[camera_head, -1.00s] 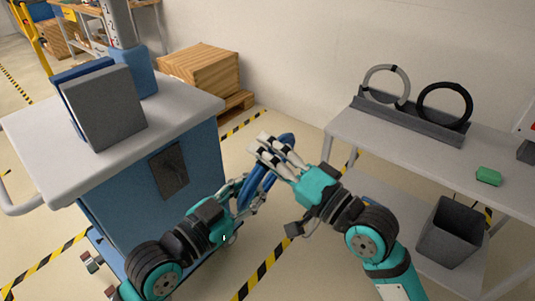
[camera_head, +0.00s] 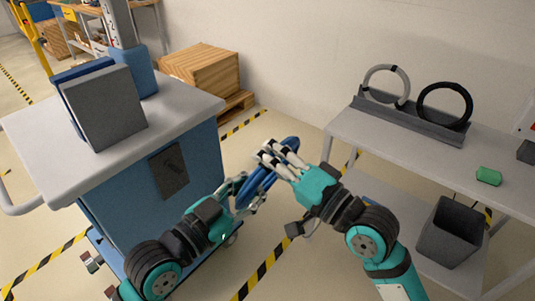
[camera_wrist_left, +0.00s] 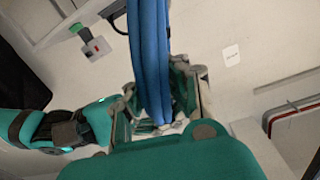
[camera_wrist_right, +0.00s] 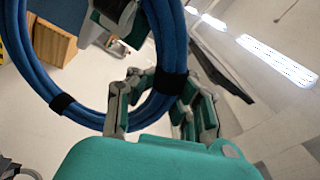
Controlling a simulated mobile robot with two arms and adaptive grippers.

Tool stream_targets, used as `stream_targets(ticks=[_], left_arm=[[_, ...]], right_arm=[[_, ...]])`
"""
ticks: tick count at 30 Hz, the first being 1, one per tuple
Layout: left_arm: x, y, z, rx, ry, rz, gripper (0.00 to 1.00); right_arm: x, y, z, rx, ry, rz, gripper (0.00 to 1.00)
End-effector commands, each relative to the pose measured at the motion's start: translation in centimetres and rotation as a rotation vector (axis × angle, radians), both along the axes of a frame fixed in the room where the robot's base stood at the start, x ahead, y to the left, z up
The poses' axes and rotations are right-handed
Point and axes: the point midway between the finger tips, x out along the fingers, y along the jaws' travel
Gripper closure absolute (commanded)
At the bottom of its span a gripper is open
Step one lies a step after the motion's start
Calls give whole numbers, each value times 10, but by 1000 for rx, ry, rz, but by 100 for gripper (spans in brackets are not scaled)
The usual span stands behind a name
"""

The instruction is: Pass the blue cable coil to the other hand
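The blue cable coil (camera_head: 262,176) is held in the air between my two grippers, left of the right-hand table. My left gripper (camera_head: 242,190) is shut on its lower part; in the left wrist view the blue strands (camera_wrist_left: 152,60) run between its fingers. My right gripper (camera_head: 271,156) has its fingers on both sides of the coil's upper part. In the right wrist view the coil (camera_wrist_right: 35,70), with black bands, passes between these fingers (camera_wrist_right: 163,85), which bend in against it. The exact contact is partly hidden.
A blue cart (camera_head: 130,205) with a light top carries a grey panel (camera_head: 105,108) at left. At right a grey table (camera_head: 370,140) holds a rack with a grey ring (camera_head: 369,83) and a black ring (camera_head: 444,88), plus a green block (camera_head: 488,176). A dark bin (camera_head: 450,232) stands lower.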

Motion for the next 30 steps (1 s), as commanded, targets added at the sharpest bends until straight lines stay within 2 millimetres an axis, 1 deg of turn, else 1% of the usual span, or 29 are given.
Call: stream_targets(ticks=[1, 6, 14, 17, 20, 23, 24, 26, 27, 29, 30], left_arm=[[0, 0, 2, -3, -5, 0, 85], [-1, -1, 1, -1, -1, -3, 64], [-1, -2, -2, 3, 4, -3, 64], [3, 0, -14, 22, 8, 12, 64], [13, 4, -43, 70, 15, 47, 64], [22, 11, -87, 151, 21, 93, 64], [26, 15, -108, 182, 34, 111, 64], [32, 23, -139, 213, 70, 138, 64], [36, 28, -160, 226, 105, 155, 64], [40, 36, -191, 237, 165, 179, 64], [41, 42, -212, 247, 204, 195, 64]], right_arm=[[0, 0, -1, -4, 2, -1, 100], [0, 0, -1, -2, 1, -1, 100], [0, 0, 0, 0, -1, -1, 100], [0, 0, 0, 0, -2, -1, 100], [0, 0, 0, 0, -2, -1, 100], [0, 0, 0, 0, -2, -1, 100], [0, 0, 0, 0, -2, -1, 100], [0, 0, 1, 0, -2, -1, 100], [0, 0, 1, 0, -2, -1, 100], [0, 0, 1, 0, -2, -1, 100], [0, 0, 1, 0, -2, -1, 100]])
